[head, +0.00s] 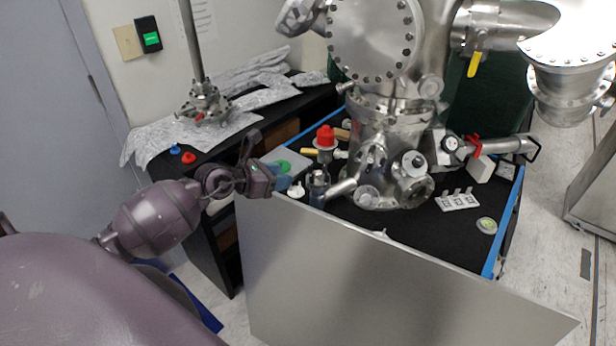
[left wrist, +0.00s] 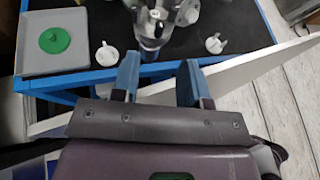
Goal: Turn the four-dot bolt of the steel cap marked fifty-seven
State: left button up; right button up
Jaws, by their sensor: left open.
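I cannot read the number fifty-seven or a four-dot mark on any steel part, so I cannot tell which cap or bolt it is. A large round steel flange (head: 372,38) with several rim bolts faces me on the steel chamber. Smaller steel ports (head: 412,186) sit lower on the chamber (head: 385,130). My left gripper (head: 272,172) is open and empty at the near left corner of the black bench. In the left wrist view its two blue fingers (left wrist: 158,80) are apart, just short of a steel fitting (left wrist: 152,22).
A grey tray (left wrist: 55,62) with a green disc (left wrist: 54,40) and white caps (left wrist: 107,57) (left wrist: 215,43) lie near the bench edge. A red-topped part (head: 325,137) stands by the chamber. A pale panel (head: 380,275) closes the front.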

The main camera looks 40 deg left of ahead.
aim_at(311, 175)
pick_arm(q)
jog(key=x, duration=0.9)
jog(key=shift+w+d+f, duration=0.1)
jog(key=shift+d+f, duration=0.05)
jog(key=shift+d, duration=0.05)
jog(key=shift+b, duration=0.35)
grip_shut()
